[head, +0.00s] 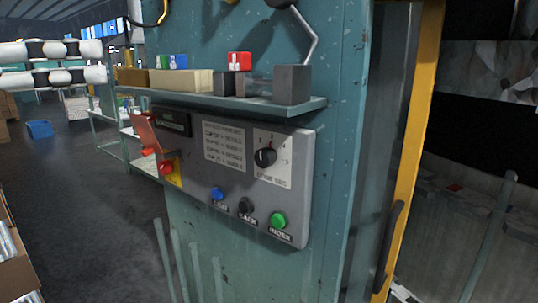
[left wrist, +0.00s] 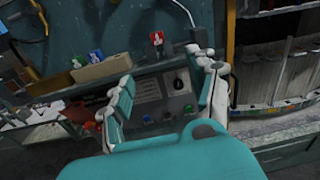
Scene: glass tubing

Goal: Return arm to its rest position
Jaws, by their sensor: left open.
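My left gripper (head: 104,61) comes in from the left edge in the head view, high up, with its two white and black fingers one above the other. They are spread apart with nothing seen between them. In the left wrist view the same gripper (left wrist: 163,75) shows two teal and white fingers, open and empty. Beyond them is the grey control panel (head: 230,180), with a black rotary knob (head: 265,157) and blue (head: 217,194), black (head: 245,205) and green (head: 279,220) buttons. A red flap (head: 145,132) stands tilted up at its left. My right gripper is not in view.
A yellow door frame (head: 413,130) with a dark handle (head: 389,247) is at right. A blue bin (head: 40,129) lies on the floor at left, with open floor around it.

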